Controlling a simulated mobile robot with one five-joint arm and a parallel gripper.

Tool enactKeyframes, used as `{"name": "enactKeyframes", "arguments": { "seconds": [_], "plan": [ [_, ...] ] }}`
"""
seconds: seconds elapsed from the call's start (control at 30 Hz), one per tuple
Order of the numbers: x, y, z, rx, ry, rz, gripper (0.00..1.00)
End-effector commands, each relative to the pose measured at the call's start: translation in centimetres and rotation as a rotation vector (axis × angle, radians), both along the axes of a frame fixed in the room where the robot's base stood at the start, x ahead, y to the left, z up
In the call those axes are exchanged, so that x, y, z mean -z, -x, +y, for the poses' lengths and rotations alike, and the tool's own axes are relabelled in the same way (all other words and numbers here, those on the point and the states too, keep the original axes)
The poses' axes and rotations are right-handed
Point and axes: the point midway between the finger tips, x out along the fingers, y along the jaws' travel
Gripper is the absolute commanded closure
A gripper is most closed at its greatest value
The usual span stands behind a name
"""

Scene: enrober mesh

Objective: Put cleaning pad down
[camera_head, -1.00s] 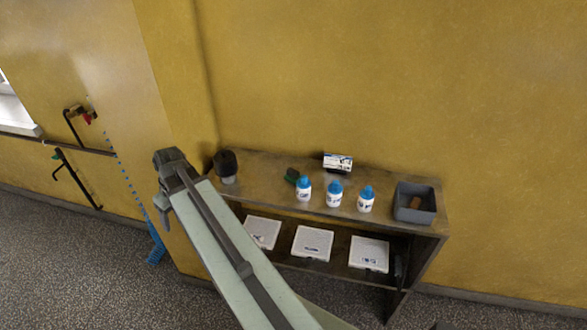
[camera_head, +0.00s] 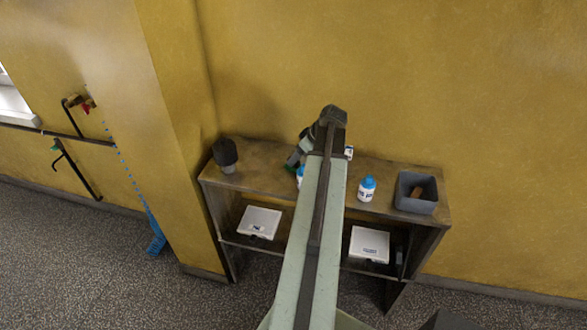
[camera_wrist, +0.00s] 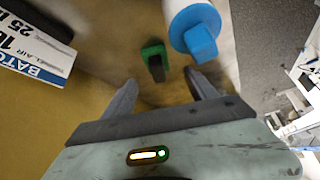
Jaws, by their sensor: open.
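The cleaning pad, a small green and black block (camera_wrist: 154,60), sits on the wooden shelf top in the wrist view. It lies just beyond and between the tips of my open, empty gripper (camera_wrist: 160,86), apart from both fingers. In the head view my gripper (camera_head: 301,148) is over the back of the shelf unit (camera_head: 262,178), and my arm hides most of the pad's surroundings. A white bottle with a blue cap (camera_wrist: 201,38) stands close to the right of the pad in the wrist view.
A white printed box (camera_wrist: 36,50) is at the left in the wrist view. On the shelf top are another blue-capped bottle (camera_head: 367,189), a grey bin (camera_head: 430,206) and a dark round-topped object (camera_head: 226,155). White cases (camera_head: 260,222) lie on the lower shelf.

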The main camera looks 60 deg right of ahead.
Motion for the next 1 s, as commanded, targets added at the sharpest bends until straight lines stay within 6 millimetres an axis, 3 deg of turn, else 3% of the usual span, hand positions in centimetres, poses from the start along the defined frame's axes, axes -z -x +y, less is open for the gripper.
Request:
{"name": "enactKeyframes", "arguments": {
  "seconds": [0.03, 0.23, 0.5, 0.73, 0.77, 1.0],
  "plan": [
    [1.2, -0.3, -0.1, 0.0, 0.0, 0.0, 0.34],
    [1.6, -0.7, -0.2, 0.001, -0.001, 0.001, 0.34],
    [5.7, -2.6, -0.7, 0.0, 0.0, 0.001, 0.34],
    [5.4, -2.8, -0.7, 0.002, -0.001, 0.001, 0.34],
    [5.4, -2.8, -0.7, 0.002, -0.001, 0.001, 0.36],
    [5.4, -2.8, -0.7, 0.003, -0.002, 0.001, 1.0]
  ]
}}
